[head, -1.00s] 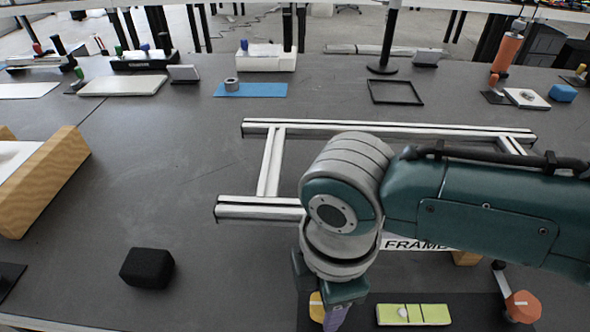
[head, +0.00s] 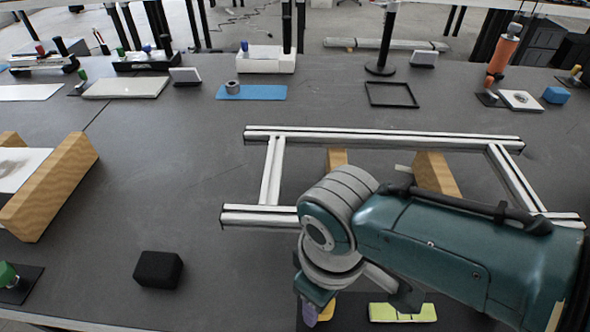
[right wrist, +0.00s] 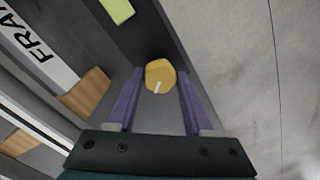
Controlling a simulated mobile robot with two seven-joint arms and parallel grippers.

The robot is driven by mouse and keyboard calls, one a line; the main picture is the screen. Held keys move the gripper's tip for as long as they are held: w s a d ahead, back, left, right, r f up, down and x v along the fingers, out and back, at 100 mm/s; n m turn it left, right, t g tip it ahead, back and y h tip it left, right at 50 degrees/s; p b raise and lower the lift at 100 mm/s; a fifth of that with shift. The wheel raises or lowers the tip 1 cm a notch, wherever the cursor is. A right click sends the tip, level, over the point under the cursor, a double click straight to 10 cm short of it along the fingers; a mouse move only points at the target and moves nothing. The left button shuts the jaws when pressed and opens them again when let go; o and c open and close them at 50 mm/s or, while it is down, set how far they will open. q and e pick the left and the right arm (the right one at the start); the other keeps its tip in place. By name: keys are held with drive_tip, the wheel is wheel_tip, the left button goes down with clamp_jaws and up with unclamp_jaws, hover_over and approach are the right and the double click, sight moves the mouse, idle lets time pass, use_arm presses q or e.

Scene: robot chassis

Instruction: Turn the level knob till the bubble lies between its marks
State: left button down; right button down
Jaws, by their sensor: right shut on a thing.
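The yellow knob (right wrist: 160,75) has a white pointer line and sits between the purple fingers of my right gripper (right wrist: 160,84), which is shut on it. In the head view the knob (head: 327,312) shows only in part beside my right gripper (head: 317,312). The yellow-green level vial (head: 396,313) lies right of it on a dark plate, and part of my wrist covers its upper edge. I cannot make out its bubble or marks in the head view. In the right wrist view only an end of the vial (right wrist: 118,10) shows. My left gripper is out of view.
An aluminium frame (head: 380,135) lies behind my right arm, with wooden blocks (head: 437,175) near it. A black block (head: 158,270) stands left of the gripper. A label (right wrist: 38,45) shows beside the dark plate. The table's middle left is clear.

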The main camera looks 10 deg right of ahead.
drive_tip(key=shift+m, duration=0.8)
drive_tip(key=shift+c, duration=1.5)
unclamp_jaws()
wheel_tip(320, 180, up, 10)
drive_tip(key=p, duration=0.5)
drive_tip(key=shift+p, duration=0.4)
